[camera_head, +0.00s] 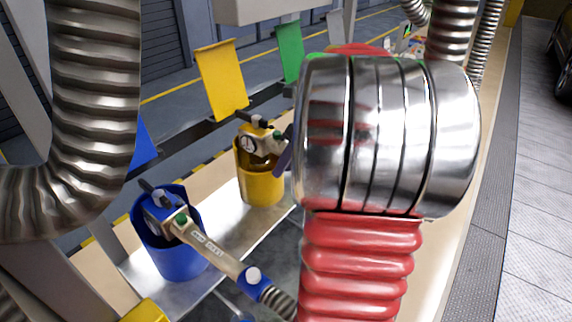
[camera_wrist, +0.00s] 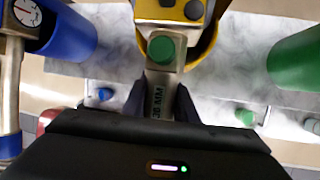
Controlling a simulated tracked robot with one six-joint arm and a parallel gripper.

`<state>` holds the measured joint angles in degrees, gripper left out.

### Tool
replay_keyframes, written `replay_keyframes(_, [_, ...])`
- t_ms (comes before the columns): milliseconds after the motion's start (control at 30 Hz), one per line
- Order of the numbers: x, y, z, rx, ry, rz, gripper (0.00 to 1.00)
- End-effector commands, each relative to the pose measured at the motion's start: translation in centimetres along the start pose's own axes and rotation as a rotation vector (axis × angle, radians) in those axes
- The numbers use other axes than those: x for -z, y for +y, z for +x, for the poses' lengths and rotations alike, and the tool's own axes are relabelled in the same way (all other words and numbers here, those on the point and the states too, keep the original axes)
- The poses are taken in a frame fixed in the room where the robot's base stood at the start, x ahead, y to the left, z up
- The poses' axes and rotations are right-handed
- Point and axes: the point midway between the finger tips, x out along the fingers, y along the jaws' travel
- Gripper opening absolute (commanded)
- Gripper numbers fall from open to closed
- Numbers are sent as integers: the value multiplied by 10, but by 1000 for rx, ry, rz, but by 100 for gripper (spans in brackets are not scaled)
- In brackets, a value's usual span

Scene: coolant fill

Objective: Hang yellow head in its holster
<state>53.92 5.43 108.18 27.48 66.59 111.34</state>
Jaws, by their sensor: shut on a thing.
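The yellow head (camera_wrist: 164,70), a metal body with a green button and a yellow front part, is between the jaws of my gripper (camera_wrist: 160,100) in the wrist view. My gripper is shut on its handle. The head's front lies over the yellow holster (camera_wrist: 207,43). In the head view the head (camera_head: 262,137), with its gauge and black top, is at the mouth of the yellow holster (camera_head: 262,186), its front end partly inside. How deep it sits is hard to tell. In the head view my gripper is mostly hidden behind my arm.
A blue holster (camera_head: 180,255) holds the blue head (camera_head: 215,255) at left. A green holster (camera_wrist: 295,60) stands on the right in the wrist view. Yellow (camera_head: 222,80) and green (camera_head: 290,52) panels rise behind. A thick corrugated hose (camera_head: 95,90) hangs at far left.

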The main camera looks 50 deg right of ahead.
Motion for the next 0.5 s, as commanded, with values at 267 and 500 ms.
replay_keyframes(267, [2,-1,4,-1,0,0,0])
replay_keyframes(500, [3,-2,7,-1,0,1,0])
